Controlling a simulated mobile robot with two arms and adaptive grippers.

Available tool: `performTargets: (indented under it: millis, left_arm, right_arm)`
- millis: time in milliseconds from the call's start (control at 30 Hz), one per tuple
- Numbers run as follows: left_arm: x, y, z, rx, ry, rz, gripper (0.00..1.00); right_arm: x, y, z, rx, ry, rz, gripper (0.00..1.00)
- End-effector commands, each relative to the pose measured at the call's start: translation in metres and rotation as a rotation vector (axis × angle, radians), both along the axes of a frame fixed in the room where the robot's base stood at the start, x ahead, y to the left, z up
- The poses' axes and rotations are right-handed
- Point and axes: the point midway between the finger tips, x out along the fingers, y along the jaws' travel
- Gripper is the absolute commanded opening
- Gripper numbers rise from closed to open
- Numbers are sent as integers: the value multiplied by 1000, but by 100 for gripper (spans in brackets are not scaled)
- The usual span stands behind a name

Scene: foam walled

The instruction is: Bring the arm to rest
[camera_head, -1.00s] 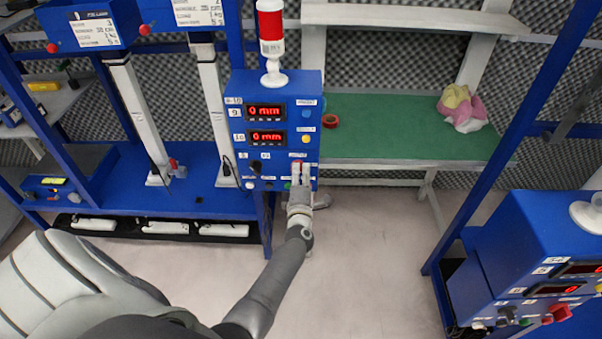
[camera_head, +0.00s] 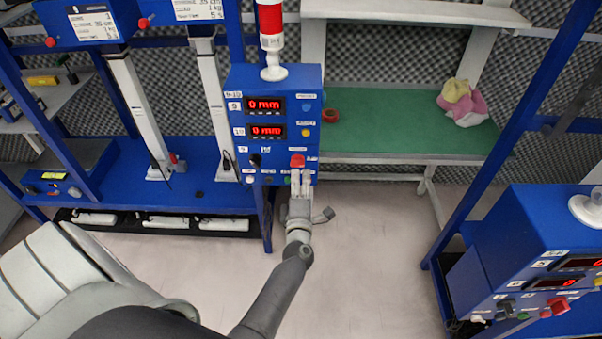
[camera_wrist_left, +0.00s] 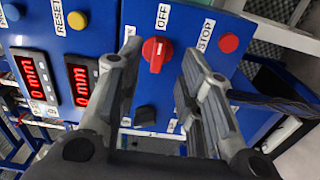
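My left gripper (camera_head: 300,184) is in front of the lower part of the blue control box (camera_head: 232,120), just below a red knob (camera_head: 298,161). In the left wrist view its two fingers (camera_wrist_left: 163,62) are apart, with the red knob (camera_wrist_left: 157,54) showing in the gap beside an OFF label. Nothing is held between them. I cannot tell the exact distance from fingertips to box. My left arm (camera_head: 275,298) reaches forward from the bottom of the head view. My right gripper is not in view.
A red STOP button (camera_wrist_left: 228,43) is beside the right finger in the wrist view. A green-topped table (camera_head: 395,130) with cloths (camera_head: 463,103) and a red tape roll (camera_head: 331,115) stands behind. Another blue box (camera_head: 510,250) is at right. The floor (camera_head: 370,260) between is clear.

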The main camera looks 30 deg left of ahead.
Motion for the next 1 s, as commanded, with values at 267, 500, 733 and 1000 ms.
performTargets:
  millis: [267, 500, 733, 1000]
  left_arm:
    - [-13, -8, 0, 0, 0, 0, 34]
    - [-13, -8, 0, 0, 0, 0, 34]
    - [-13, -9, -2, 4, 6, -4, 34]
    - [-31, -66, -100, 230, 320, -259, 34]
  right_arm:
    - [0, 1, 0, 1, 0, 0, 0]
    - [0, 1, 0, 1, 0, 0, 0]
    - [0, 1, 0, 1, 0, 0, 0]
    - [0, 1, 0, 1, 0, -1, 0]
